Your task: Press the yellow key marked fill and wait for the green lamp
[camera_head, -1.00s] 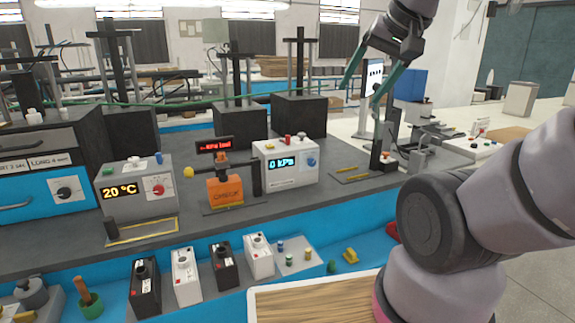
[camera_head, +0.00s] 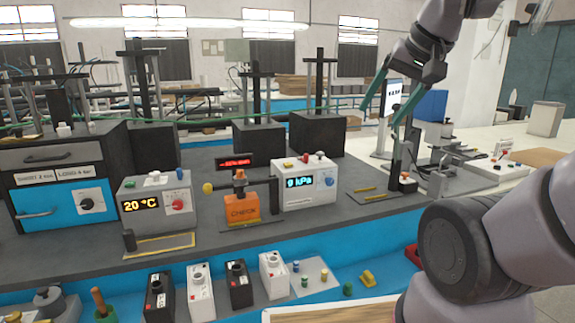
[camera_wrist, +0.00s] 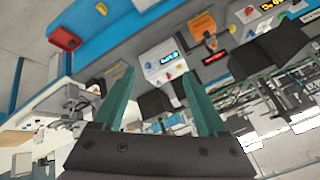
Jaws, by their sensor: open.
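A white box (camera_head: 310,195) with a cyan kPa display stands on the grey bench. On its top are a small yellow key (camera_head: 288,164), a red key (camera_head: 305,158) and a pale knob; a blue dial is on its front. No "fill" lettering is legible and no lit green lamp can be made out. My gripper (camera_head: 393,105) is open and empty, raised above the bench to the right of the box, touching nothing. In the wrist view my gripper (camera_wrist: 157,75) has both fingers apart, with the white box (camera_wrist: 158,50) beyond them.
An orange block (camera_head: 241,210) with a yellow-knobbed clamp and red display stands left of the box. Farther left is a 20 °C unit (camera_head: 130,196). Several batteries (camera_head: 201,295) stand in front, below the bench. A black post stands near my gripper.

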